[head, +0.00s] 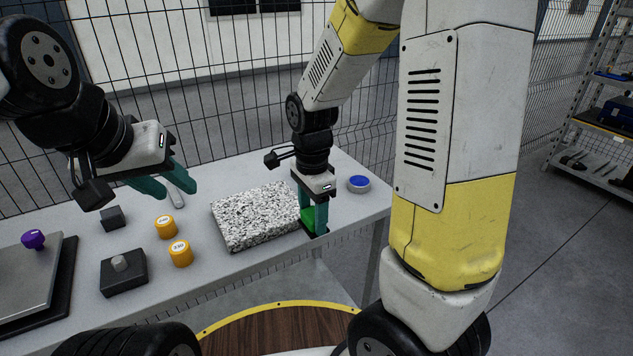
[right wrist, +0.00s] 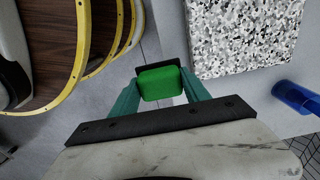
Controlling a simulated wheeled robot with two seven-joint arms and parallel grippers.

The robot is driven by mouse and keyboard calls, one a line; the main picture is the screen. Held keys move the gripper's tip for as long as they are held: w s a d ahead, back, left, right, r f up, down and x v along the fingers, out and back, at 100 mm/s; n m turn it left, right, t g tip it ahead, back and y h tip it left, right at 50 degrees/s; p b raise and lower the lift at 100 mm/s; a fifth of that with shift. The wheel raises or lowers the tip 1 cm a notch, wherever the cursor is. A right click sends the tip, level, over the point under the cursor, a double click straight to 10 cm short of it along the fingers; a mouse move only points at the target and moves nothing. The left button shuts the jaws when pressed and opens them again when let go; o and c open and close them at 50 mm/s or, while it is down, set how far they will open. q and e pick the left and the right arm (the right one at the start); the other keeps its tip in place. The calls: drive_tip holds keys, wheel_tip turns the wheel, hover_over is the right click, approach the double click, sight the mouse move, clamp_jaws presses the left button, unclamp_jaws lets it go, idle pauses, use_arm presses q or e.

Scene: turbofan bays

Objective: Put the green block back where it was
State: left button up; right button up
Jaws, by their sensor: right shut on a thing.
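The green block (head: 309,217) is between the fingers of my right gripper (head: 315,222), at the front edge of the table, just right of the speckled slab. In the right wrist view the green block (right wrist: 160,83) sits between the two teal fingertips, with a dark piece behind it. My right gripper (right wrist: 158,88) is shut on it. Whether the block touches the table I cannot tell. My left gripper (head: 166,188) is above the back left of the table, its teal fingers apart and empty.
Two yellow cylinders (head: 180,253), dark blocks (head: 123,272) and a purple knob (head: 33,239) are at left. A wire fence (head: 220,110) stands behind.

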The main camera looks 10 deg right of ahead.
drive_tip(key=w+d, duration=0.2)
drive_tip(key=w, duration=0.2)
drive_tip(key=w+d+f, duration=0.1)
drive_tip(key=w+d, duration=0.1)
drive_tip(key=w, duration=0.3)
drive_tip(key=w+d, duration=0.3)
drive_tip(key=w, duration=0.2)
drive_tip(key=shift+f, duration=1.95)
drive_tip(key=shift+f, duration=0.1)
drive_tip(key=o, duration=1.3)
